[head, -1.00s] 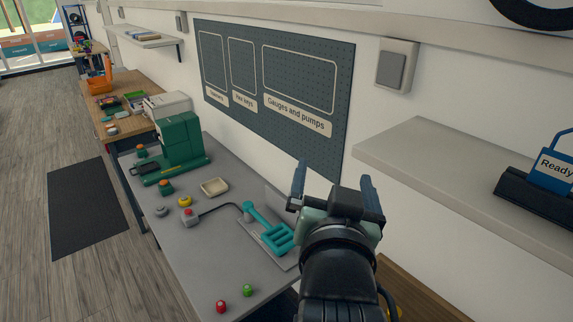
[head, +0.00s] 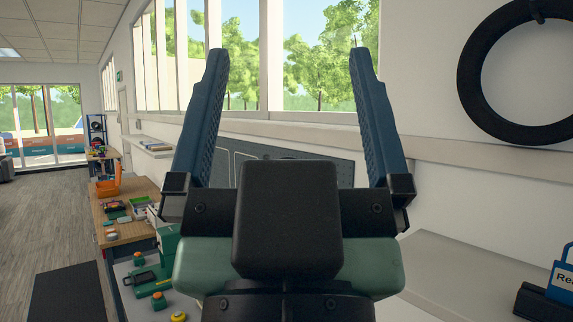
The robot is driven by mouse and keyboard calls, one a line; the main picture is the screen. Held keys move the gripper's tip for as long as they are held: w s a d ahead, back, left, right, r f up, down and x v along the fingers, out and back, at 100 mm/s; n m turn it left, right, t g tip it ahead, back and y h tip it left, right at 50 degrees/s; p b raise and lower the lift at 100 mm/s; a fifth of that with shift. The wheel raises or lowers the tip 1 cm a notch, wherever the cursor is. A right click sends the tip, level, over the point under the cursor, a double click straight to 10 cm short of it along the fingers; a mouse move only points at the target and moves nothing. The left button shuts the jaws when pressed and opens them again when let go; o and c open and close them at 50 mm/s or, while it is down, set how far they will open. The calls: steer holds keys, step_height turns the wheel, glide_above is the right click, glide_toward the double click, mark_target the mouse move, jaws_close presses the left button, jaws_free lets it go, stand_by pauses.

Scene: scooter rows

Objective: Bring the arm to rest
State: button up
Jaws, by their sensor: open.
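My gripper (head: 287,60) is raised close in front of the head camera, with its fingers pointing up. Its two blue fingers stand wide apart and nothing is between them. Wall and windows show through the gap. The gripper body hides much of the grey bench and most of the pegboard (head: 330,160) behind it.
The green machine (head: 167,245) stands on the grey bench at lower left, with a wooden bench (head: 130,232) beyond. A white shelf (head: 450,265) with a blue sign (head: 563,270) is at right. A black tyre (head: 475,90) hangs on the wall.

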step_height(320, 180, down, 6)
steer(key=b, duration=0.4)
steer(key=shift+f+b, duration=0.25)
steer(key=shift+b, duration=0.15)
